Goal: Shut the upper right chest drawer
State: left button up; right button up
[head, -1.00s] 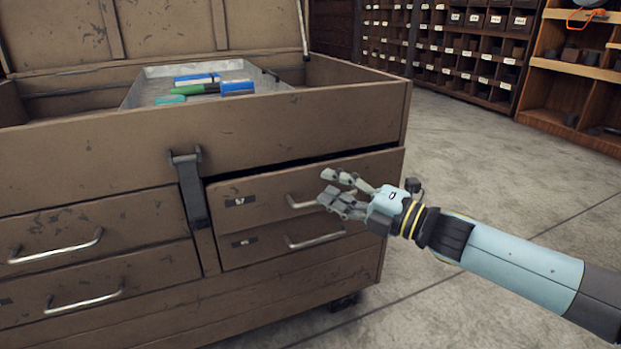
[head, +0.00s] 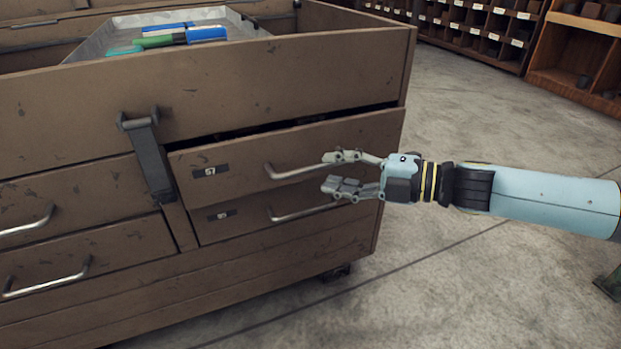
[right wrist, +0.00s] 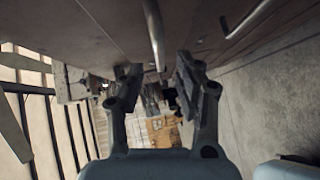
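The upper right drawer (head: 235,165) of the brown chest stands slightly out, with a dark gap above its front. Its silver bar handle (head: 290,172) runs toward my right gripper (head: 336,171), whose fingers hide its right end. The right gripper is open, one finger above the other, close to the drawer front. In the right wrist view a bar handle (right wrist: 154,35) extends toward the space between the open fingers (right wrist: 158,76). I cannot tell whether the fingers touch it. My left gripper is not in view.
The lower right drawer (head: 235,217) with its handle (head: 300,212) is just below. A hanging latch (head: 150,160) is left of the drawers. A metal tray (head: 105,38) with blue and green items sits in the open chest top.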

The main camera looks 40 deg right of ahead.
aim_at(299, 157)
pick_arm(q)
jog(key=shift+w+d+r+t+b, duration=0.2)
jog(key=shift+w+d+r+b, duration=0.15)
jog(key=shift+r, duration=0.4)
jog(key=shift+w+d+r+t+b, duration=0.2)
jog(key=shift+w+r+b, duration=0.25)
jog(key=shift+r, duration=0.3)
pick_arm(e)
jog(key=shift+x, duration=2.5)
grip_shut()
jog(key=w, duration=0.2)
jog(key=shift+w+d, duration=0.3)
jog(key=shift+w, duration=0.05)
jog(key=shift+w+d, duration=0.1)
jog(key=shift+w, duration=0.25)
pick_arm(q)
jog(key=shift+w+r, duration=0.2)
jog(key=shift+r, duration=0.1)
pick_arm(e)
jog(key=shift+r, duration=0.1)
